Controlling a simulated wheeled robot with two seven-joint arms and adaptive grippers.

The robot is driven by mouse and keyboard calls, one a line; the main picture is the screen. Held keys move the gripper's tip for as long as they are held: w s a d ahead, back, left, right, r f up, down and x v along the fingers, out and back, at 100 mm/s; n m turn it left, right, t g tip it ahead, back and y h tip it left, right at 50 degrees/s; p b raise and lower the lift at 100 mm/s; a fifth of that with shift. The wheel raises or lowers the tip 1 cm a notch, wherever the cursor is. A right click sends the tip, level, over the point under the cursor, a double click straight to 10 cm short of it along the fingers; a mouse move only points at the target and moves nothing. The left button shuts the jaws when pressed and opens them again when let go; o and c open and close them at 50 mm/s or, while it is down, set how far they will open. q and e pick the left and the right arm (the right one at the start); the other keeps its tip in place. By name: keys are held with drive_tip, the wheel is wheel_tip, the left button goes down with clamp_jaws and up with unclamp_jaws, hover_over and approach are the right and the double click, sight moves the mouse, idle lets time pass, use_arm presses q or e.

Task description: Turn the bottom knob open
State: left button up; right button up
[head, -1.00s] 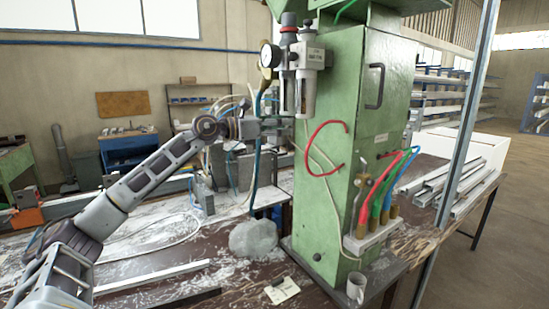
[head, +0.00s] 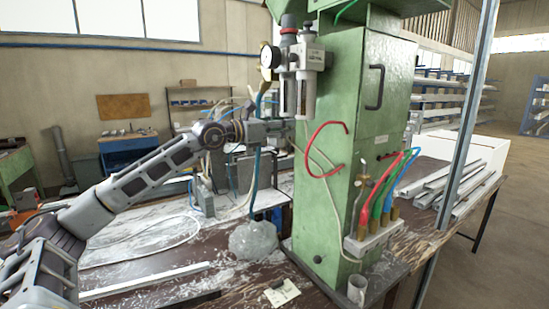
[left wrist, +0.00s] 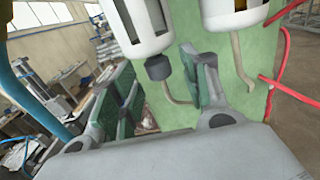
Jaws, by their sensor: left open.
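The bottom knob (left wrist: 158,68) is a small dark grey cap under a white-shrouded bowl (left wrist: 145,25) of the filter unit in the left wrist view. In the head view the filter unit (head: 308,58) hangs on the left face of the green machine column; the knob there is too small to make out clearly. My left gripper (head: 284,131) is just below the bowls. In the left wrist view its open, green-padded fingers (left wrist: 160,88) stand to either side of the knob in the picture; I see no contact. My right gripper is not in view.
A second bowl (left wrist: 232,12) and a bent tube (left wrist: 240,65) lie right of the knob. A red hose (head: 325,150) loops on the green column (head: 340,195). A blue hose (head: 255,170) hangs close to the left arm. A round gauge (head: 269,56) sits left of the filter unit.

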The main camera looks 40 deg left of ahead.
use_arm(q)
drive_tip(key=shift+s+d+n+t+y+b, duration=0.15)
drive_tip(key=shift+n+t+y+b, duration=0.2)
drive_tip(key=shift+n+y, duration=0.65)
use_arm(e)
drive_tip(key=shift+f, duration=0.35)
use_arm(q)
drive_tip(key=shift+y, duration=0.4)
